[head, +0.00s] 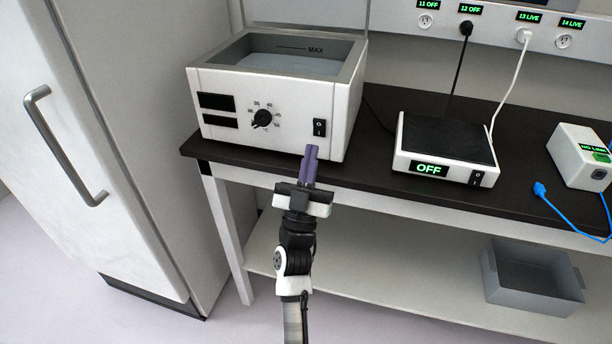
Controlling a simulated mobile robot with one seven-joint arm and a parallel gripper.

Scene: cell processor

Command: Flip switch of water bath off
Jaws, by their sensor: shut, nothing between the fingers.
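The water bath (273,97) is a white box with an open top basin, a "MAX" mark inside, a dial (262,118) and two dark display panels on its front. Its black rocker switch (319,128) is at the right of the front face, and I cannot tell clearly which way it is tipped. My gripper (311,150) is shut and empty, with purple fingers pointing up at the front face just below the switch. The fingertips look close to the switch, but I cannot tell whether they touch. The displays look blank.
The dark bench (370,171) also holds a black-topped device (447,138) reading "OFF" and a white box (580,156) reading "NO LINK" with a blue cable (541,189). A tall white cabinet (110,130) stands left. A grey bin (533,277) sits on the lower shelf.

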